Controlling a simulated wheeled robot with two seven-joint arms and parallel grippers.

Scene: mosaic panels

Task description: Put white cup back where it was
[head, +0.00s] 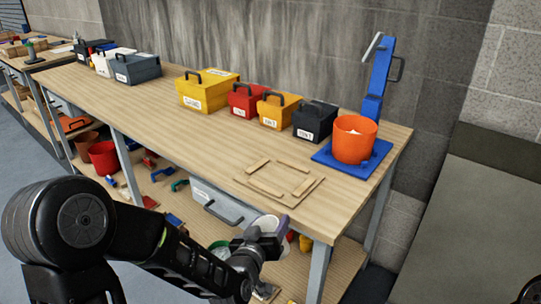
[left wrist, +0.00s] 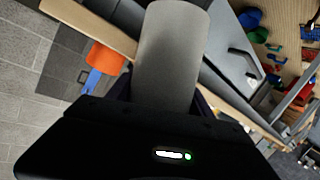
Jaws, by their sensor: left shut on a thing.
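My left gripper (head: 262,238) is shut on the white cup, which is held in front of the workbench's front edge, below the tabletop level. The white cup (left wrist: 170,60) looks pale grey in the left wrist view and fills the space between the fingers. In the head view only a small pale part of the cup (head: 267,223) shows, the rest being hidden by my gripper. My right gripper is not in view.
The workbench (head: 215,135) carries a wooden frame (head: 280,182), an orange bucket (head: 354,140) on a blue stand (head: 372,168), and several labelled toolboxes along the back. A grey drawer (head: 222,204) hangs under the top. The lower shelf holds loose items.

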